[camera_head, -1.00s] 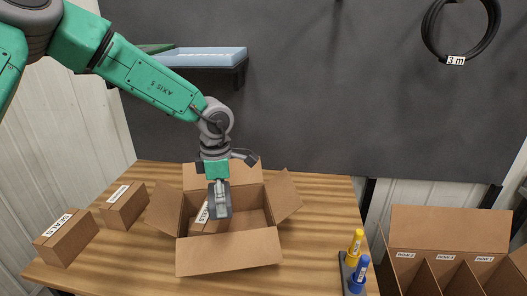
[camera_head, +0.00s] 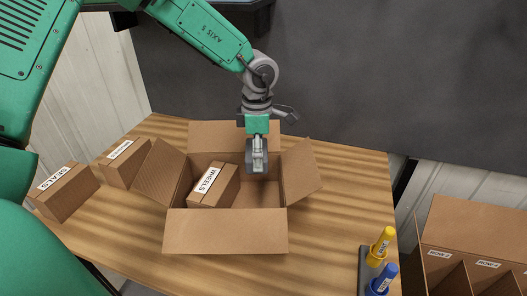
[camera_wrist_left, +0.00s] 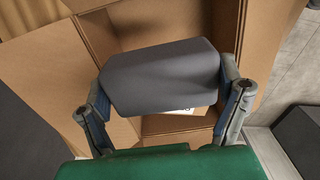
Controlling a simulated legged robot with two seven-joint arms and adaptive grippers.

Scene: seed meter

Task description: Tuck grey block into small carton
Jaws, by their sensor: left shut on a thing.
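The open carton (camera_head: 225,231) stands on the table with its flaps spread. A brown box labelled WHEELS (camera_head: 214,186) sits in its left part, and the right part of its floor looks bare. My left gripper (camera_head: 257,163) is over the back right part of the carton, pointing down. It is shut on the grey block (camera_wrist_left: 160,76), which spans between the two fingers in the left wrist view. In the head view the grey block (camera_head: 250,156) is partly hidden by the gripper. I cannot tell its exact height over the carton floor. My right gripper is not in view.
Two closed brown boxes, one labelled SEALS (camera_head: 64,193) and another (camera_head: 125,163), stand left of the carton. A holder with a yellow marker (camera_head: 381,245) and a blue marker (camera_head: 382,280) is at the right table edge. A divided carton (camera_head: 470,232) stands beyond it.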

